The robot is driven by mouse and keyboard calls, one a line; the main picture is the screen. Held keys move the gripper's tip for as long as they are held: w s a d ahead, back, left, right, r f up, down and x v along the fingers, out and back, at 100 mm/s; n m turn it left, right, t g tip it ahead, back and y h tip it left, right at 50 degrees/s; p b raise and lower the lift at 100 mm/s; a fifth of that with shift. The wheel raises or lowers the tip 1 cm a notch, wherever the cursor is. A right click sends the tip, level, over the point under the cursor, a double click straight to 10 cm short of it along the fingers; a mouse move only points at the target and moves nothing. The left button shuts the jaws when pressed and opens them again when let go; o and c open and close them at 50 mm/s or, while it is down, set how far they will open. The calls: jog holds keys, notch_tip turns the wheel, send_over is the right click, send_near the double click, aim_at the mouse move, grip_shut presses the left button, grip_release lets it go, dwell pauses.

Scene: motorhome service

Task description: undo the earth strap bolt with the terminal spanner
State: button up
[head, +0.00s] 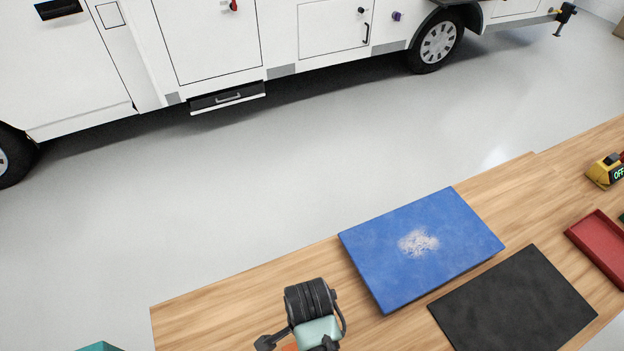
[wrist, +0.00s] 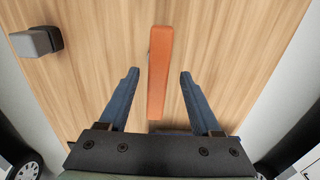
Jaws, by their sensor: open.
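An orange bar (wrist: 160,50), which looks like the handle of the terminal spanner, shows in the wrist view above or on the wooden surface. My gripper (wrist: 159,74) is open, with one dark blue finger on each side of the bar and a visible gap to both. I cannot tell how far below the fingertips the bar lies. The spanner's head is not clear to see. In the head view my arm is at the bottom middle and hides most of this spot. I cannot make out the earth strap bolt in either view.
A wooden bench (head: 220,310) carries a blue mat (head: 375,255) with a pale worn patch, a black mat (head: 515,300), a red tray (head: 590,240) and a yellow device (head: 601,170) reading OFF. A grey block (wrist: 36,41) is at upper left. The white motorhome (head: 330,35) stands beyond clear floor.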

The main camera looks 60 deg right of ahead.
jog(key=f, duration=0.2)
jog(key=f+p, duration=0.1)
jog(key=f, duration=0.1)
jog(key=shift+s+d, duration=0.1)
jog(key=shift+s, duration=0.2)
jog(key=shift+f, duration=0.55)
jog(key=shift+c, duration=0.3)
grip_shut()
jog(key=shift+w, duration=0.1)
